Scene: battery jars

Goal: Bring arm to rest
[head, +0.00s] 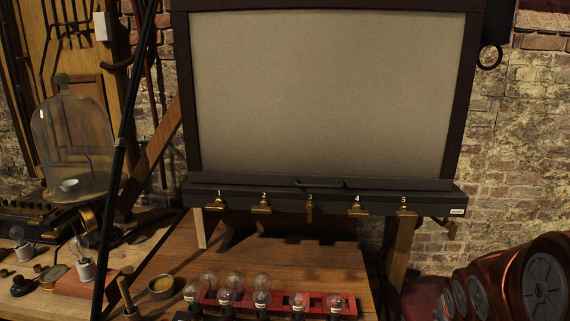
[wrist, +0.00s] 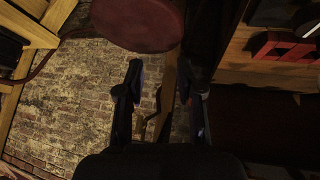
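My gripper (wrist: 160,80) shows in the wrist view with its two dark fingers apart and a clear gap between them. It is open, and nothing is seen between the fingers. Behind the fingers are a brick wall and a wooden post, and a dark red round object (wrist: 138,22) hangs into the top of that view. My gripper and arm cannot be made out in the head view.
In the head view, a wooden table (head: 250,262) holds several bulbs and a red rack (head: 278,302). A large framed panel (head: 330,95) stands above a rail with numbered brass fittings (head: 310,206).

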